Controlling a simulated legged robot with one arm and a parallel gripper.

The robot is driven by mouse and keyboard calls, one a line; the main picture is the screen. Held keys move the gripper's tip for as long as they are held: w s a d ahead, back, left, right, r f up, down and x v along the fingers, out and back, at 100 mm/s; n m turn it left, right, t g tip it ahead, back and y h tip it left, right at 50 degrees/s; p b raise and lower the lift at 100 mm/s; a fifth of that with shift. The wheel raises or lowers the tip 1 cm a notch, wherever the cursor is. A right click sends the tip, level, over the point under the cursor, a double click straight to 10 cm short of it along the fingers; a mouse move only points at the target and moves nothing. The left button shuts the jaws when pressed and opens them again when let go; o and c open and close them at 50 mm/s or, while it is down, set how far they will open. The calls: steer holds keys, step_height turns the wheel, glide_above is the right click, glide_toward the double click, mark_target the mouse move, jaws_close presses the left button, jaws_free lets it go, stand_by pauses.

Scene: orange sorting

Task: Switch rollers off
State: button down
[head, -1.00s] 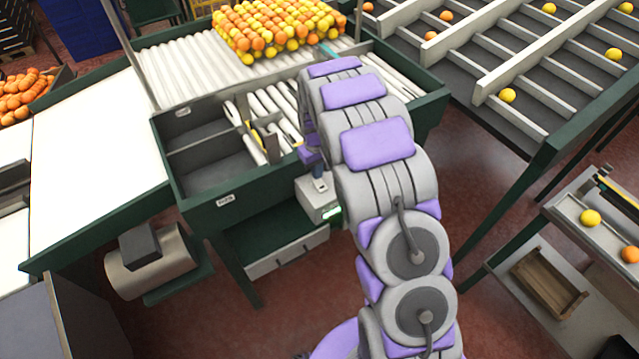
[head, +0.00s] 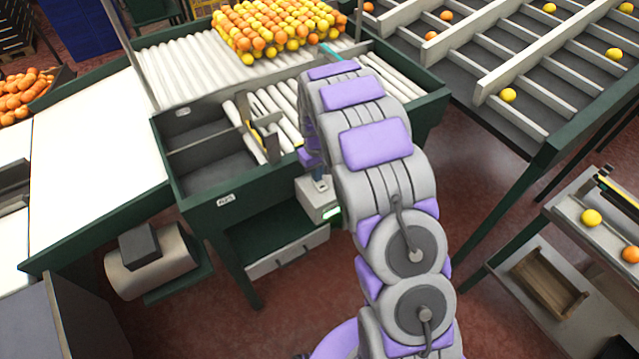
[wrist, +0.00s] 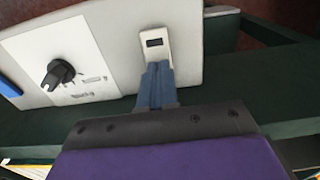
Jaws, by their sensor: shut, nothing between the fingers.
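The white roller control box (head: 314,208) hangs at the front of the green roller table, with a lit green spot on its front. The wrist view shows its pale face (wrist: 100,40), with a black rotary knob (wrist: 60,74) at left and a light switch plate (wrist: 155,38) with a dark window at right. My gripper (wrist: 157,66) is shut and empty. Its blue-grey fingertips are at the lower end of the switch plate and cover part of it. I cannot tell whether they touch. In the head view my arm hides most of the gripper.
Oranges and yellow fruit (head: 280,28) lie massed on the white rollers (head: 185,70). A green-framed sorting rack (head: 545,135) stands at right, and a shelf with a wooden crate (head: 548,283) at lower right. Dark green frame parts (wrist: 225,105) run close beside the fingers.

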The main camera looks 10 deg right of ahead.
steer(key=shift+f, duration=0.2)
steer(key=shift+r+p, duration=0.65)
steer(key=shift+r, duration=2.8)
steer(key=shift+s+r, duration=0.1)
steer(key=shift+r, duration=0.05)
steer(key=s+r+m+g+b, duration=0.1)
steer(key=s+r+b, duration=0.3)
steer(key=s, duration=1)
steer(key=s+r+m+b, duration=0.2)
steer(key=s+r+b, duration=0.2)
steer(key=s, duration=1.1)
steer(key=s+f+b, duration=0.2)
steer(key=s, duration=1.1)
steer(key=shift+f+m+g+b, duration=0.3)
steer(key=shift+f+g+b, duration=0.05)
steer(key=shift+g+b, duration=0.05)
